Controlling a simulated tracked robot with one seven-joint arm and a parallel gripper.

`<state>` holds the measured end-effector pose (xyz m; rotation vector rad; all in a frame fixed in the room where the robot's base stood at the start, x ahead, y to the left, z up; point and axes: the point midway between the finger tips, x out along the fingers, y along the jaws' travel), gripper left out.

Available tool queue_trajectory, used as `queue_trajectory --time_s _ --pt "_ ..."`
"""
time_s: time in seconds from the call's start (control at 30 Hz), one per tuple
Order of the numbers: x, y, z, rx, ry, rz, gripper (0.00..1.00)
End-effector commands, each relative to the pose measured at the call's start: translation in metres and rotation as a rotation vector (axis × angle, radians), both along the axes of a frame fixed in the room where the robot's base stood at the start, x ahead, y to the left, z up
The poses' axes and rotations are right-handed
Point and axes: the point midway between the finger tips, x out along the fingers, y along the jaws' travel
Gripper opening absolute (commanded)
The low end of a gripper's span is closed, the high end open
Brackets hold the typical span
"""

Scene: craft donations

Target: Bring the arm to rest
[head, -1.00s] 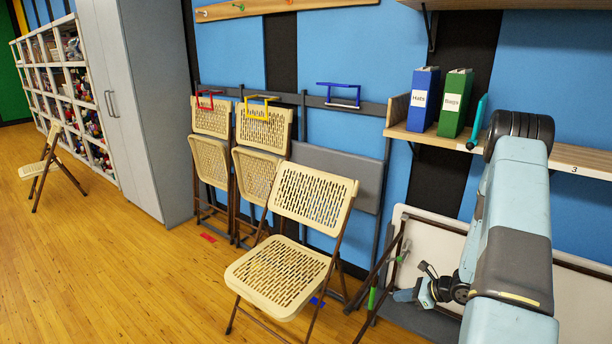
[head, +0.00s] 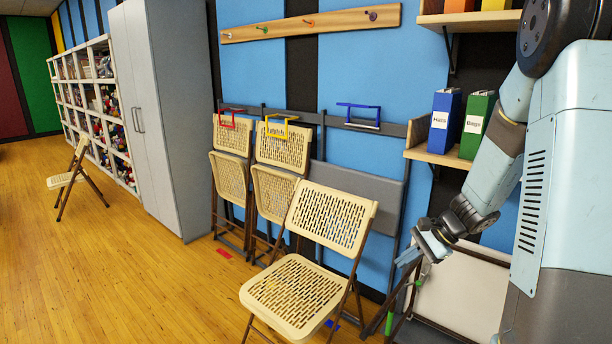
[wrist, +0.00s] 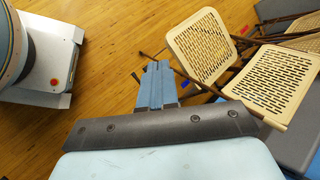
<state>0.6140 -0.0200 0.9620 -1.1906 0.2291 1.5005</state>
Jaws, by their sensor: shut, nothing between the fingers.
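My arm shows at the right of the head view, bent, with its forearm slanting down and left. My gripper (head: 408,257) is at its lower end, shut and empty, pointing left and down. In the picture it lies right of the unfolded cream chair (head: 296,296) and in front of the leaning folded table. In the wrist view the blue fingers of my gripper (wrist: 156,82) are together, with wooden floor beyond them. The cream chair (wrist: 201,45) is to their right there.
A shelf (head: 436,155) with a blue and a green binder is above my gripper. A white folded table (head: 462,292) leans low at right. A grey cabinet (head: 165,120) stands left; open floor (head: 130,270) lies before it.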

Motion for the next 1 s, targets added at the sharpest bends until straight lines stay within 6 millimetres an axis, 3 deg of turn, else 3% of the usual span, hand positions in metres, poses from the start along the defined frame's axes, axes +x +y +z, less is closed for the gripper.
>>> queue_trajectory --time_s 0.1,0.4,1.0 --pt "-0.016 0.011 0.028 -0.066 -0.055 0.092 0.00" --pt "-0.060 0.029 0.085 -0.240 -0.180 0.306 0.00" --pt "-0.157 0.037 0.170 -0.636 -0.439 0.652 0.00"
